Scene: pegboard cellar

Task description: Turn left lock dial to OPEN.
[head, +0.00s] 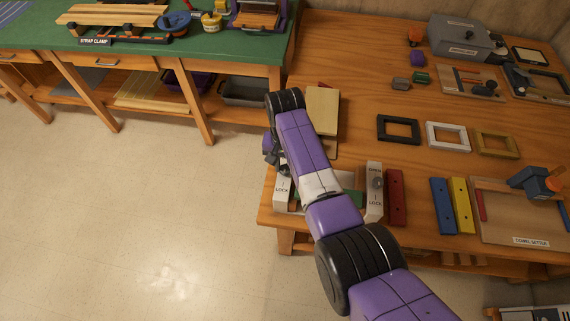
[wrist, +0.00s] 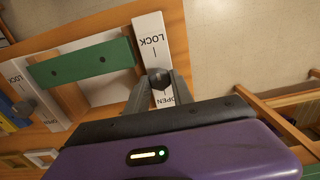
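The left lock dial is a dark round knob (wrist: 159,78) on a white block (wrist: 152,38) printed LOCK and OPEN. The words appear upside down in the wrist view. The block also shows in the head view (head: 283,191), where my arm hides its knob. My gripper (wrist: 160,84) has one finger on each side of the knob, close to its edges. I cannot tell whether the fingers touch it. The dial's pointing direction is not clear.
A green bar (wrist: 82,64) lies between the two lock blocks. Red (head: 396,198), blue (head: 442,205) and yellow (head: 461,205) bars lie to the right. A tan board (head: 322,110) lies behind my wrist. The floor (head: 120,220) at left is clear.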

